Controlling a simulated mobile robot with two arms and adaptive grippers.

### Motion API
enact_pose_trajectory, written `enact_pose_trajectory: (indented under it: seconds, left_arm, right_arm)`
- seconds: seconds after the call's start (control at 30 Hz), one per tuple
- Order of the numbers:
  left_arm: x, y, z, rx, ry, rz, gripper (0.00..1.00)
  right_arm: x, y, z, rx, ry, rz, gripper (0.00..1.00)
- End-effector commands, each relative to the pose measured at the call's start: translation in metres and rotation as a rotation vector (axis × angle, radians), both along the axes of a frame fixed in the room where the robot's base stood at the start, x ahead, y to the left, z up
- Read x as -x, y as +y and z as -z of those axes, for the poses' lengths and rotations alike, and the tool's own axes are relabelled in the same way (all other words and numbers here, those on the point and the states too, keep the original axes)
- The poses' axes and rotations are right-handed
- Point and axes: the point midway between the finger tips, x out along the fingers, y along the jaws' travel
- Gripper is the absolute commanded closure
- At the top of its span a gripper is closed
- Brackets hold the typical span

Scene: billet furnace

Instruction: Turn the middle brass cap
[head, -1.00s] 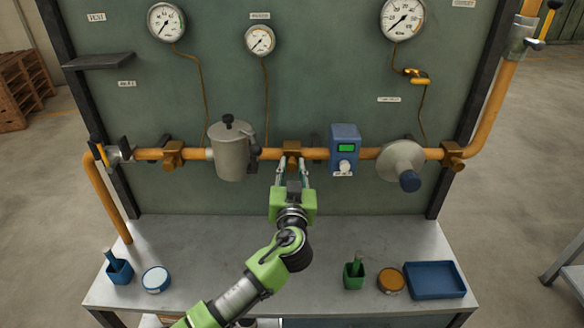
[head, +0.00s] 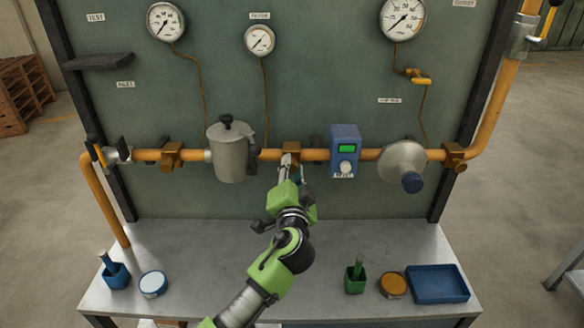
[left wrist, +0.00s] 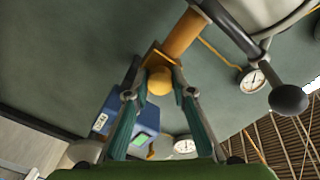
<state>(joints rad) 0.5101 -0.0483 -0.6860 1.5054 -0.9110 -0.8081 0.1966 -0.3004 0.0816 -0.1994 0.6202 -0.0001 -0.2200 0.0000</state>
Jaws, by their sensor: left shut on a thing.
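The middle brass cap (left wrist: 159,80) is a round knob on the square brass fitting (head: 292,148) in the middle of the orange pipe. It shows between the fingers in the left wrist view; in the head view the fingers hide it. My left gripper (head: 290,162) reaches up to the fitting from below and is shut on the cap. In the left wrist view its fingers (left wrist: 157,72) lie on opposite sides of the cap. The gripper is rolled, with one finger largely in front of the other in the head view. My right gripper is not in view.
A grey canister (head: 230,153) stands close left of the cap, and a blue meter box (head: 344,151) close right. Further right is a grey disc-shaped housing (head: 402,160). The bench (head: 210,245) below is mostly clear, with a blue tray (head: 438,283) at right.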

Motion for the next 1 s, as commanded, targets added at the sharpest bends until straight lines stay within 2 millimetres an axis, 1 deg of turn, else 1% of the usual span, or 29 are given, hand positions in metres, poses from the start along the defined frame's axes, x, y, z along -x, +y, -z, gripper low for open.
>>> enact_pose_trajectory:
  seconds: [0.6, 0.8, 1.0]
  left_arm:
    - [0.0, 0.0, 0.0, -0.573, 0.002, 0.0, 0.99]
    - [0.0, 0.0, 0.001, -0.713, 0.002, 0.0, 0.99]
    - [0.0, 0.0, 0.001, -0.804, 0.002, 0.0, 0.99]
  right_arm:
    - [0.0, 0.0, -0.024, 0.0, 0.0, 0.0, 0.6]
    - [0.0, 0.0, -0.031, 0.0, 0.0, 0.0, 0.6]
    - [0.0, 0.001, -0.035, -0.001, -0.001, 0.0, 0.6]
